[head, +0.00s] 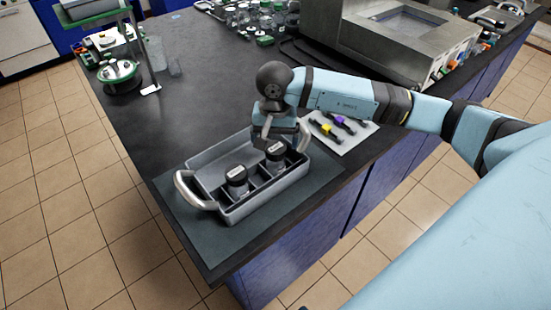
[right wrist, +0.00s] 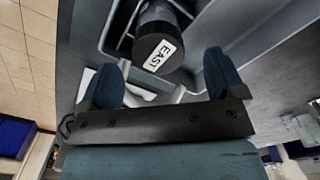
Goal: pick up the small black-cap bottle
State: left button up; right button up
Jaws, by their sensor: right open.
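Two black-capped bottles stand upright in a grey caddy (head: 210,160) on the bench: a front-left one (head: 237,182) and a back-right one (head: 276,151). Both caps carry white labels; I cannot tell which bottle is smaller. My right gripper (head: 283,134) is over the right end of the caddy, close to the back-right bottle. In the right wrist view a black cap (right wrist: 152,42) labelled EAST lies just ahead of the open, empty fingers (right wrist: 165,76), apart from them. My left gripper is not in view.
The caddy has raised handles (head: 190,190) at both ends and divider walls; it sits on a dark mat (head: 215,238) near the bench's front edge. A white tray (head: 352,140) with yellow and purple items lies to the right.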

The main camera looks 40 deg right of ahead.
aim_at(276, 147)
notch_tip(276, 147, down, 5)
jog(key=shift+s+f+p, duration=0.1)
jog(key=shift+p, duration=0.3)
jog(key=c, duration=1.1)
